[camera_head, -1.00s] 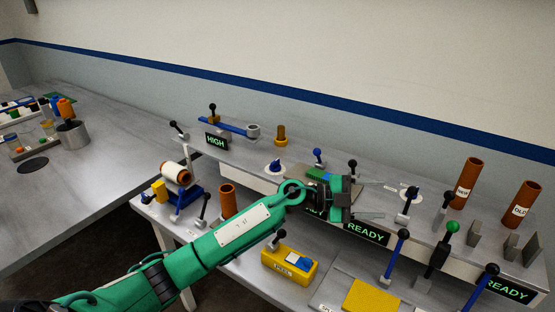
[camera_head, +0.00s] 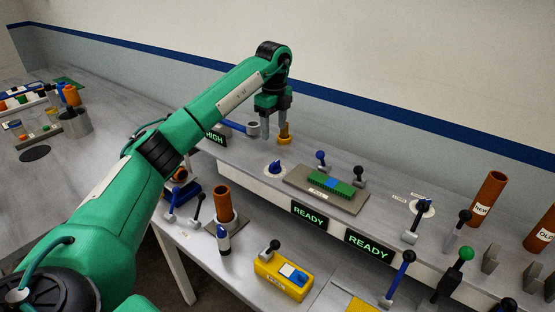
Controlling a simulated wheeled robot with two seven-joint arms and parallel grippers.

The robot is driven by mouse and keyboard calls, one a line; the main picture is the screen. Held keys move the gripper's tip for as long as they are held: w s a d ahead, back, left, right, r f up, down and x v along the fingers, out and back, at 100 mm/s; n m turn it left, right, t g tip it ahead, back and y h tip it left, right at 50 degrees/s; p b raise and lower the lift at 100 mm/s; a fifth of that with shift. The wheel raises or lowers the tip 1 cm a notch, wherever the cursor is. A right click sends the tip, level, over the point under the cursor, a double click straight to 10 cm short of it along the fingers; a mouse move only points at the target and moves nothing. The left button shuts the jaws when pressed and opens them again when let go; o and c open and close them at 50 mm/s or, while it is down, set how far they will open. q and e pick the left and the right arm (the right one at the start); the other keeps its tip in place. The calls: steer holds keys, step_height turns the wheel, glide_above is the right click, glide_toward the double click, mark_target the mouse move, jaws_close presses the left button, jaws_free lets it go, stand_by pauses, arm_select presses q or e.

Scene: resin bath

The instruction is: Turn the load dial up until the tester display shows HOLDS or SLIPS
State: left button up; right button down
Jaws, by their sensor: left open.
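A dial with a blue knob on a white disc (camera_head: 275,167) sits on the raised shelf, left of a grey plate (camera_head: 345,199) carrying a green and blue block (camera_head: 330,184). I cannot tell which is the load dial. Two displays on the shelf front, left (camera_head: 309,215) and right (camera_head: 369,247), both read READY. My left gripper (camera_head: 274,132) points down, open and empty, behind the left dial and beside a brass peg (camera_head: 284,139). My right gripper is not in view.
Several ball-topped levers stand along the shelf, including a blue one (camera_head: 321,159) and a black one (camera_head: 359,175). Orange tubes (camera_head: 489,194) stand at the right. A yellow box (camera_head: 283,277) sits on the lower bench. My left arm partly covers the HIGH display (camera_head: 215,138).

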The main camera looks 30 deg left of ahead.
arm_select(q)
steer(key=p, duration=0.2)
glide_above(275, 162)
step_height(275, 162, down, 5)
steer(key=shift+s+r, duration=0.15)
steer(key=shift+r, duration=0.05)
step_height(275, 162, down, 7)
steer(key=shift+f+p, duration=0.2)
steer(key=shift+p, duration=0.6)
steer(key=shift+f, duration=0.55)
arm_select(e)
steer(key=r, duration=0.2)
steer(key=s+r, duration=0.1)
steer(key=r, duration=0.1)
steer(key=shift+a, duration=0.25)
arm_select(q)
steer(key=c, duration=1)
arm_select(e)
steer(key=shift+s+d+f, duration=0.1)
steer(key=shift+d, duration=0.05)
